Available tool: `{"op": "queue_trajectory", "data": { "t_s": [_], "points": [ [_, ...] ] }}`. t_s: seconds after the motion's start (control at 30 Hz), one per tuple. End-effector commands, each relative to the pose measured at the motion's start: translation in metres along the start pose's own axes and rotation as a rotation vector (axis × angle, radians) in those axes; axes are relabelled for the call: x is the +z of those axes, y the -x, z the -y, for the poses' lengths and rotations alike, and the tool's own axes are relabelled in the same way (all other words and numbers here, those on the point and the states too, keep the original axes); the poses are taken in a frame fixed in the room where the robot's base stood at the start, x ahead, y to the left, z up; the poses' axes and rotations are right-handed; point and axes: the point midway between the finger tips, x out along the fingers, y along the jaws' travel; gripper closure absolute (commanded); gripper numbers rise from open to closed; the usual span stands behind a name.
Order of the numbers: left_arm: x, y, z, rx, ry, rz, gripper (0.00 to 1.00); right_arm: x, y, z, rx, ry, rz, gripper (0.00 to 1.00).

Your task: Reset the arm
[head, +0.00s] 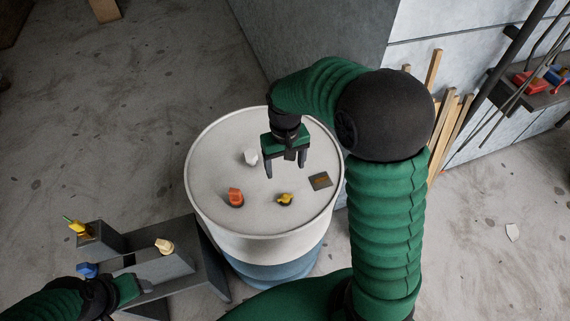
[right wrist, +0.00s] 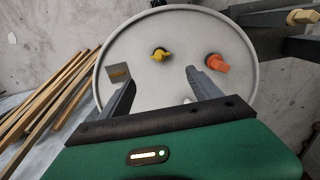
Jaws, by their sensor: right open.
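My right gripper (head: 285,170) is open and empty above the white drum top (head: 262,222). Its two fingers (right wrist: 160,78) stand apart with nothing between them in the right wrist view. Below it on the drum lie a white piece (head: 250,157), an orange piece (head: 235,196), a yellow piece (head: 285,199) and a small dark plate (head: 320,181). The orange piece (right wrist: 217,63) and yellow piece (right wrist: 161,54) also show in the wrist view, beyond the fingertips. My left gripper (head: 127,289) shows only partly at the lower left; its jaw opening is unclear.
A grey stepped stand (head: 203,262) at the left of the drum bears yellow (head: 77,227), blue (head: 88,270) and tan (head: 164,246) pieces. Wooden strips (head: 450,125) lean on the wall behind my right arm. A shelf (head: 540,92) with coloured items is at the upper right.

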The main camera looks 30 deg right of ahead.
Motion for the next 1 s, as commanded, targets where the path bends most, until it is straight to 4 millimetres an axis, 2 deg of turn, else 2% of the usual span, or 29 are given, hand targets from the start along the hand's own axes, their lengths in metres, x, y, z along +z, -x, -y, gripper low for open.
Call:
{"op": "queue_trajectory", "data": {
  "t_s": [0.5, 0.57, 0.7, 0.8, 0.9, 1.0],
  "points": [
    [0.000, -0.001, 0.000, 0.000, 0.000, 0.000, 0.36, 0.003, 0.002, 0.002, 0.000, 0.007, -0.006, 0.27],
    [0.001, -0.005, 0.000, 0.000, 0.000, 0.000, 0.36, 0.013, -0.003, 0.010, -0.001, 0.030, -0.027, 0.27],
    [0.004, -0.015, 0.000, 0.000, 0.000, 0.000, 0.36, 0.059, -0.023, 0.036, -0.010, 0.129, -0.130, 0.27],
    [0.005, -0.020, 0.000, 0.000, 0.000, 0.000, 0.36, 0.090, -0.034, 0.049, -0.019, 0.188, -0.197, 0.27],
    [0.005, -0.021, 0.000, 0.000, 0.000, 0.000, 0.36, 0.105, -0.039, 0.053, -0.025, 0.217, -0.231, 0.27],
    [0.005, -0.020, 0.000, 0.000, 0.000, 0.000, 0.36, 0.106, -0.040, 0.054, -0.026, 0.221, -0.236, 0.27]
  ]
}}
